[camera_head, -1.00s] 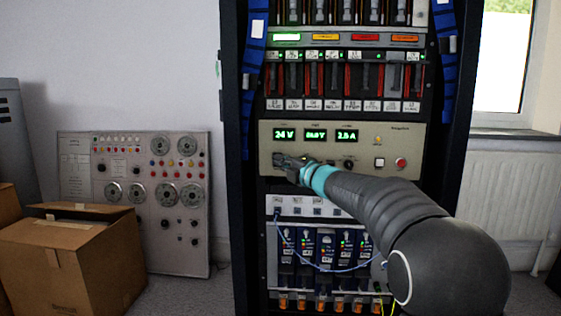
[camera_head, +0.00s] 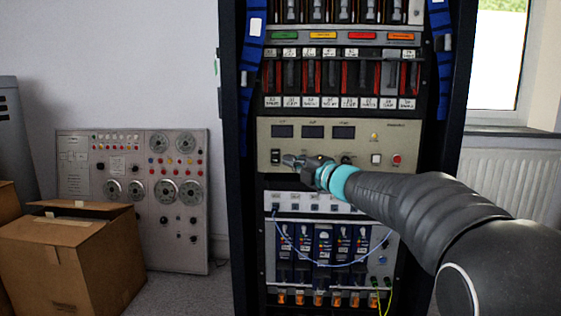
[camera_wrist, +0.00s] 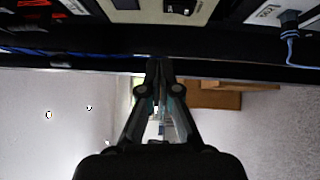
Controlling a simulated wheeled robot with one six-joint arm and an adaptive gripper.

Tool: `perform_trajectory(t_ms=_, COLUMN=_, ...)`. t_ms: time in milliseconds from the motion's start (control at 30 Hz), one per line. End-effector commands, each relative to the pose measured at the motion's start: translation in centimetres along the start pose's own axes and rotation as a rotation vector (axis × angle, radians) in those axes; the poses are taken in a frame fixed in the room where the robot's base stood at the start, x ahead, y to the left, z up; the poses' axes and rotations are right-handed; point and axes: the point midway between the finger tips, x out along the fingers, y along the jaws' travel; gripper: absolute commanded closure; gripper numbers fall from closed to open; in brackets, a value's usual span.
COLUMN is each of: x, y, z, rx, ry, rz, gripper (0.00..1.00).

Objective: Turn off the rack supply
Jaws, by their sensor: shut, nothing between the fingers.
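The rack supply (camera_head: 350,132) is a beige panel in the middle of the rack, with three display windows (camera_head: 313,132) that are dark. A black rocker switch (camera_head: 275,157) sits at its left end. A white square button (camera_head: 376,159) and a red round button (camera_head: 397,160) sit at its right. My gripper (camera_head: 286,160) is shut and empty, just right of the rocker switch in the head view and in front of the panel. In the wrist view, its closed fingers (camera_wrist: 160,65) point toward the rack, with the beige panel's edge beyond them.
The rack (camera_head: 233,200) holds modules above and below the supply, with a blue cable (camera_head: 330,265) looping in front of the lower ones. A cardboard box (camera_head: 60,262) and an instrument panel (camera_head: 95,170) stand left. A radiator (camera_head: 505,190) is at right.

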Motion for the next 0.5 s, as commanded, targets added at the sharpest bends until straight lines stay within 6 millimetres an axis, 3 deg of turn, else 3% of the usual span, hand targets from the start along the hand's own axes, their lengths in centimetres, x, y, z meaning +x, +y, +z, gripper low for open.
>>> perform_trajectory(t_ms=200, x=-3.0, y=0.5, z=0.1, rx=0.0, ry=0.0, rz=0.0, gripper=1.0)
perform_trajectory(t_ms=500, x=-4.0, y=0.6, z=0.0, rx=0.001, ry=0.001, rz=0.0, gripper=1.0)
